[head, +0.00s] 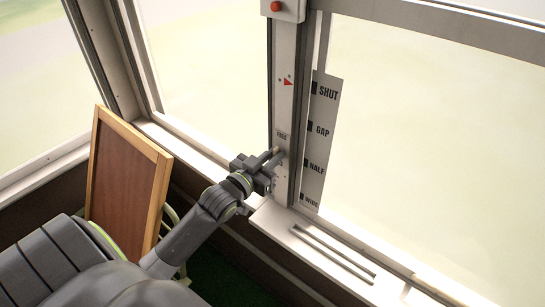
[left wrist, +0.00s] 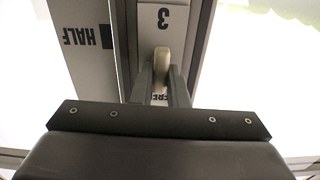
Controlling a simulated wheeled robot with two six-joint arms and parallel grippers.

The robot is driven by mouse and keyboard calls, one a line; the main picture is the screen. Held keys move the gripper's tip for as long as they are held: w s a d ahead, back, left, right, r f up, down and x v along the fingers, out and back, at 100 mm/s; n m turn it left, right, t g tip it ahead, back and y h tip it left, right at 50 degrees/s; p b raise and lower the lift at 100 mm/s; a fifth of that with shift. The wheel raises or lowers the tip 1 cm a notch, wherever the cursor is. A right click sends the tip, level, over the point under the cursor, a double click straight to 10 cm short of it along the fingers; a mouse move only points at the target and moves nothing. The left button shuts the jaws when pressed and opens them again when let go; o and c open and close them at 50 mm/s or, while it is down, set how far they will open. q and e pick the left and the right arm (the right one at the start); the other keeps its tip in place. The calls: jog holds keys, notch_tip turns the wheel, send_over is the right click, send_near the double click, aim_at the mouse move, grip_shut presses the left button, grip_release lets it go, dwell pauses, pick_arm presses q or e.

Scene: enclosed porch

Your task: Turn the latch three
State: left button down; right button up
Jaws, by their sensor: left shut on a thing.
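The latch three (left wrist: 162,58) is a small cream lever on the white window post (head: 284,110). In the left wrist view it lies below an upside-down "3" label, with another label, partly hidden, beside my fingers. My left gripper (head: 273,158) reaches the lower part of the post. Its two fingers (left wrist: 161,76) are shut on the latch, one on each side, and hide part of it. In the head view the latch is mostly hidden by the fingers. My right gripper is not in view.
A plate marked SHUT, GAP, HALF and WIDE (head: 320,140) stands right of the post. A box with a red button (head: 283,8) is at its top. A wood-framed brown board (head: 124,185) leans at the left. The window sill (head: 330,255) runs below.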

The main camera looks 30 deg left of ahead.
pick_arm(q)
jog(key=shift+m, duration=0.3)
jog(key=shift+d+f+m+b, duration=0.1)
jog(key=shift+m+b, duration=1.4)
jog(key=shift+m, duration=1.3)
jog(key=shift+d+f+m+b, duration=0.1)
jog(key=shift+m+b, duration=1.35)
jog(key=shift+m, duration=1.35)
jog(key=shift+d+f+m+b, duration=0.1)
jog(key=shift+m+b, duration=1.4)
jog(key=shift+m, duration=1.3)
jog(key=shift+a, duration=0.1)
jog(key=c, duration=1.4)
grip_release()
jog(key=shift+c, duration=0.2)
